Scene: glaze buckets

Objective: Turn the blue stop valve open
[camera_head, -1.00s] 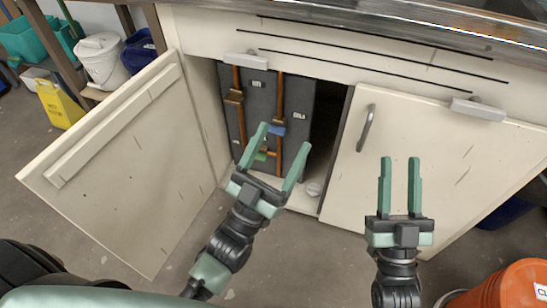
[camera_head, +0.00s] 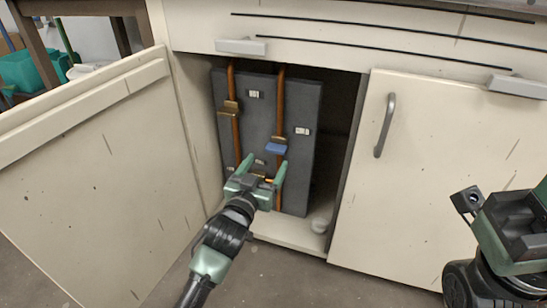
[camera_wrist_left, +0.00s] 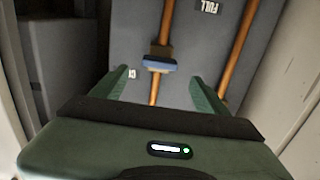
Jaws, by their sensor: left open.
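The blue stop valve (camera_head: 276,148) is a small blue lever on the right copper pipe (camera_head: 281,100), against a dark grey panel inside the open cabinet. It also shows in the left wrist view (camera_wrist_left: 159,64), ahead of and between the fingers. My left gripper (camera_head: 264,165) is open and empty, just below the blue valve and apart from it as far as I can tell. It covers the lower pipes in the head view. My left gripper's green fingers also show in the left wrist view (camera_wrist_left: 160,92). My right gripper's fingers are out of view; part of my right arm shows at lower right.
An ochre lever (camera_head: 229,108) sits on the left copper pipe. The left cabinet door (camera_head: 110,170) stands open; the right door (camera_head: 440,170) is shut, with a metal handle (camera_head: 385,125).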

